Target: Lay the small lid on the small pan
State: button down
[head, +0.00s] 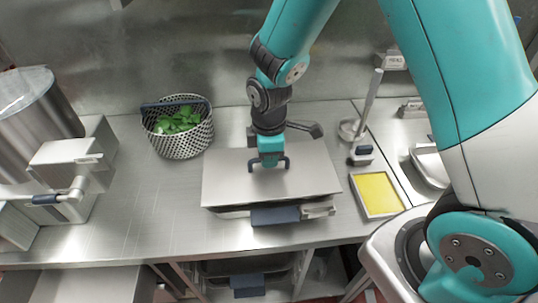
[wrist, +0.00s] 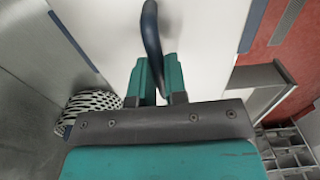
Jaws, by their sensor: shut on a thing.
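The small lid (head: 305,180) is a flat, pale steel rectangle with a dark arched handle (head: 251,166). My gripper (head: 268,160) points down and is shut on that handle. In the wrist view, the handle (wrist: 151,30) meets my gripper's teal fingers (wrist: 160,78), with the pale lid plate (wrist: 200,45) behind. The small pan (head: 235,213) is on the counter under the lid; only its front edge and dark blue front grip (head: 275,215) show. The lid looks roughly level over it. I cannot tell whether the lid touches the rim all round.
A perforated basket (head: 180,143) with green leaves stands behind left. A yellow-filled tray (head: 378,193) and an upright steel tool (head: 366,108) are at the right. A large steel kettle (head: 38,110) stands far left. The counter left of the pan is clear.

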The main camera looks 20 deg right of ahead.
jog(key=shift+f, duration=0.1)
jog(key=shift+f+b, duration=0.85)
jog(key=shift+f, duration=0.25)
jog(key=shift+f, duration=0.2)
jog(key=c, duration=0.6)
grip_release()
jog(key=shift+r, duration=0.15)
jog(key=shift+r+p, duration=2.95)
jog(key=shift+r, duration=0.5)
